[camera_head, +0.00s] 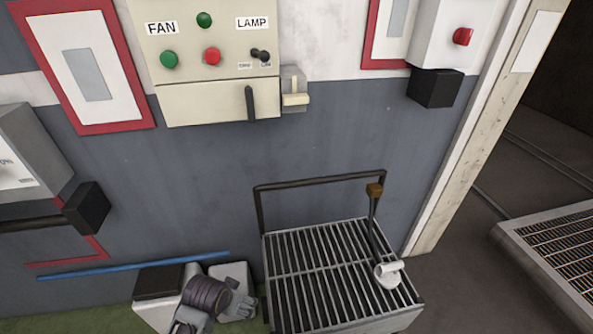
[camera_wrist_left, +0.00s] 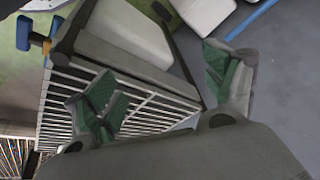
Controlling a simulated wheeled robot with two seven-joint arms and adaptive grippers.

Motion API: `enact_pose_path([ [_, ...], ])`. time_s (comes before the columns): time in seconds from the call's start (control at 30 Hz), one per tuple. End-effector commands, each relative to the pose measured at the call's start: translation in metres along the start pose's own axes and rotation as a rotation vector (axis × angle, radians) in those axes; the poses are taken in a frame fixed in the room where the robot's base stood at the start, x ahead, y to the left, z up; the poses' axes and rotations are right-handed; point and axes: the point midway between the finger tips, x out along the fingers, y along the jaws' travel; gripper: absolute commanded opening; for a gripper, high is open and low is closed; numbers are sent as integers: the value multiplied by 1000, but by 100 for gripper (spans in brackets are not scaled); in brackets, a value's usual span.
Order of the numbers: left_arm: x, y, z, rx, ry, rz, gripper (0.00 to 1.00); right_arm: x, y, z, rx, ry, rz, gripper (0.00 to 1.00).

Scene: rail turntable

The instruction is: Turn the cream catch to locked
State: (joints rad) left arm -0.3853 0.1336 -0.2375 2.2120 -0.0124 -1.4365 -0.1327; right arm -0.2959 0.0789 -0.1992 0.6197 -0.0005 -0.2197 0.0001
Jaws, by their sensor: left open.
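A cream catch (camera_head: 295,99) sits on a grey plate at the right side of the cream control box (camera_head: 215,100) on the wall. Its crossbar looks about level; I cannot read any lock marking. My left gripper (camera_head: 243,307) is low at the bottom of the head view, left of the slatted grey platform and far below the catch. In the left wrist view the left gripper (camera_wrist_left: 165,90) is open, its green-padded fingers wide apart with nothing held between them. The catch does not show there. My right gripper is in neither view.
The wall below the control box is clear.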

Motion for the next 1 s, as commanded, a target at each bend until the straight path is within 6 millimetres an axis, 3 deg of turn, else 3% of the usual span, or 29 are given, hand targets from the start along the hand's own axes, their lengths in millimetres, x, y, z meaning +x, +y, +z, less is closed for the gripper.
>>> enact_pose_path([
  [0.03,-20,2,-20,41,30,-2,84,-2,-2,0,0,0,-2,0],
  [0.1,-38,7,-38,98,55,-4,84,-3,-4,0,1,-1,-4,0],
  [0.3,-77,20,-82,260,120,-19,84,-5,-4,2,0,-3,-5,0],
  [0.7,-132,48,-154,590,224,-87,84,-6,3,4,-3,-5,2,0],
  [1.0,-164,67,-196,833,275,-173,84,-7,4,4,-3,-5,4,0],
])
